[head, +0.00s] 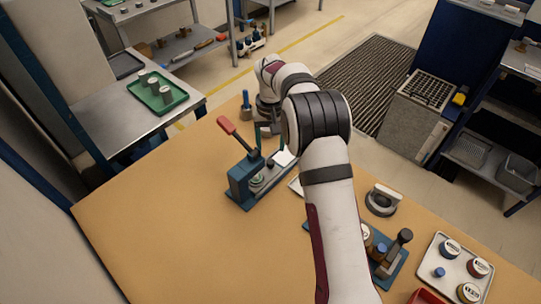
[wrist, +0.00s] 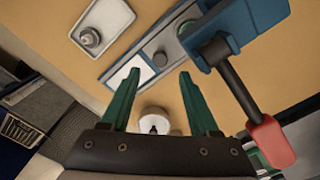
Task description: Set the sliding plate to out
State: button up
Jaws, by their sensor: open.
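The blue press fixture (head: 243,180) stands on the table, with a red-handled lever (head: 236,133) tilted up. Along its base lies a grey sliding plate (wrist: 150,52) with a dark round knob (wrist: 160,58); the knob also shows in the head view (head: 271,163). A white square (wrist: 141,75) lies at one end of the base, and a round seat is partly under the press head at the other. My gripper (wrist: 160,74) has green fingers, open and empty. It hangs above the white-square end, apart from the knob. The plate's exact travel position is hard to tell.
A small tray (wrist: 103,25) with a metal part lies beside the fixture. A blue stand (head: 390,265) and a white tray (head: 455,265) are at the right. The table's left front is clear.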

aim_at(271, 161)
notch_tip(271, 161, down, 6)
jog(key=shift+f, duration=0.25)
grip_shut()
dwell(0.3)
dwell(1.1)
